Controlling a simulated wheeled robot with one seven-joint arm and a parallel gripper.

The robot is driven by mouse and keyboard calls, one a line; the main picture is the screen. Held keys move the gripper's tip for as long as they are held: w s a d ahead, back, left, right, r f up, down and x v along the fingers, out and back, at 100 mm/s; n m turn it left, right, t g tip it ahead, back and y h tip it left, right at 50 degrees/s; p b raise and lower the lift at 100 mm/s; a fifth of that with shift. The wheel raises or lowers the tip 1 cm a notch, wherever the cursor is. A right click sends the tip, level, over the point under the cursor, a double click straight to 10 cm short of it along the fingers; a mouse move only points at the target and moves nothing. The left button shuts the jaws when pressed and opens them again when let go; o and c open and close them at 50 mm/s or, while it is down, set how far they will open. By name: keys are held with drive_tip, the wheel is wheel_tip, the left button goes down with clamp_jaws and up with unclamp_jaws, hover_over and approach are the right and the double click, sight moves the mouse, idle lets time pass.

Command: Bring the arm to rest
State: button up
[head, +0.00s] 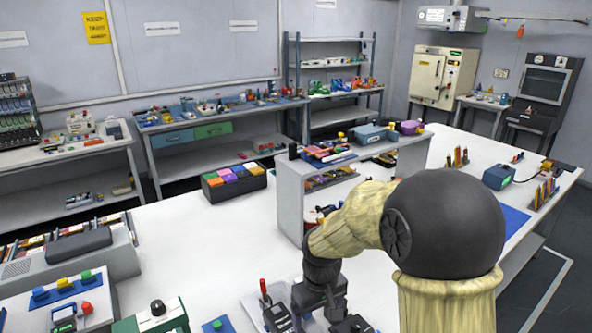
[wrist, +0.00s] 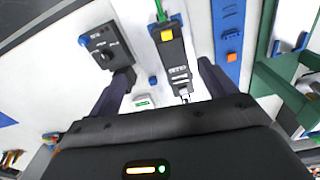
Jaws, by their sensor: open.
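My arm reaches over the white bench (head: 215,250) in the head view, its large dark joint filling the right foreground. My gripper (head: 318,322) hangs low near the bottom edge there, its tips hard to make out. In the wrist view my gripper (wrist: 167,68) has its two dark fingers spread apart with nothing held between them. I cannot tell the exact height of the fingers over the bench.
A black box with a knob (wrist: 107,45) lies near the left finger. A blue strip (wrist: 228,25) and green frame (wrist: 282,90) lie right. In the head view, a raised white shelf (head: 290,195) stands behind my arm, and a box with colored blocks (head: 233,183) sits left of it.

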drive_tip(key=s+d+r+m+t+p, duration=0.1)
drive_tip(key=s+d+m, duration=0.4)
drive_tip(key=s+d, duration=0.5)
wheel_tip(320, 180, up, 2)
drive_tip(key=shift+s+d+r+m+t, duration=0.1)
drive_tip(key=shift+s+d+m+t, duration=0.25)
drive_tip(key=shift+t, duration=0.25)
drive_tip(key=shift+a, duration=0.1)
drive_tip(key=shift+c, duration=0.2)
